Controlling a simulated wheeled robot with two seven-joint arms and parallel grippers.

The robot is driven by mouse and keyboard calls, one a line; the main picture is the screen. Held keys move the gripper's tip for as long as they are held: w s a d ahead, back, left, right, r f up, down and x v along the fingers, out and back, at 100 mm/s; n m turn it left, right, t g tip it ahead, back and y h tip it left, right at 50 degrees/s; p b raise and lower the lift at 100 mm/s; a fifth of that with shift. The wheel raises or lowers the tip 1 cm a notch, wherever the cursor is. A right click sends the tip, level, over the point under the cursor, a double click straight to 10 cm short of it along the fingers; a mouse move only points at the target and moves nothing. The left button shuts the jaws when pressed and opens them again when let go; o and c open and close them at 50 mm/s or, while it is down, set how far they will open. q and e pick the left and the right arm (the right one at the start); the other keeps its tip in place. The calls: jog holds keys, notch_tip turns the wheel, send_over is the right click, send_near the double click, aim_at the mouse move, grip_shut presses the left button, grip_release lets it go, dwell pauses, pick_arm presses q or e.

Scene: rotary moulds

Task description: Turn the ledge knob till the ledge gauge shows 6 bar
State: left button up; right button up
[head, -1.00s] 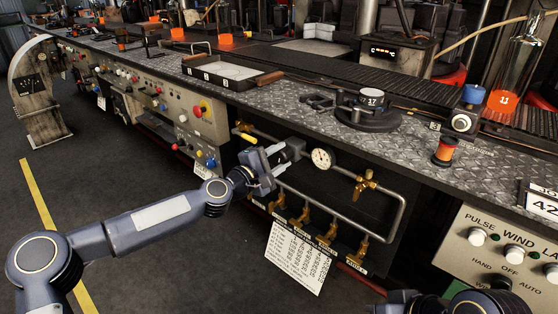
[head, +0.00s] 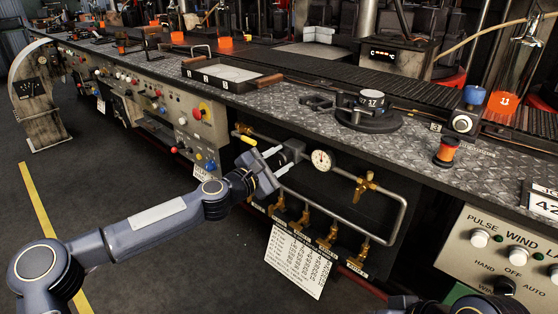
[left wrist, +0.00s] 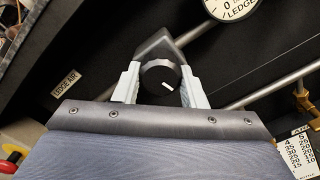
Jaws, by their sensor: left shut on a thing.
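The ledge knob (left wrist: 158,74) is black and round with a white mark, which points to the lower right in the left wrist view. My left gripper (left wrist: 160,82) has one pale finger on each side of the knob and is shut on it. In the head view my left gripper (head: 276,159) is at the grey regulator body (head: 291,150), left of the ledge gauge (head: 321,160). The gauge has a white round face. Its needle is too small to read in the head view. In the left wrist view the gauge (left wrist: 230,6) is cut off by the top edge. My right gripper is out of view.
A bent pipe (head: 352,221) with a brass valve (head: 365,186) runs right of the gauge. Several brass valves and a white chart (head: 297,258) are below. The metal ledge (head: 290,108) overhangs this space. A red-and-yellow button (head: 200,110) is on the panel to the left.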

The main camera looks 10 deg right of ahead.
pick_arm(q)
jog(key=o, duration=1)
jog(key=v, duration=0.7)
jog(key=shift+s+a+p, duration=0.25)
jog(key=shift+a+p, duration=0.05)
jog(key=shift+a, duration=0.05)
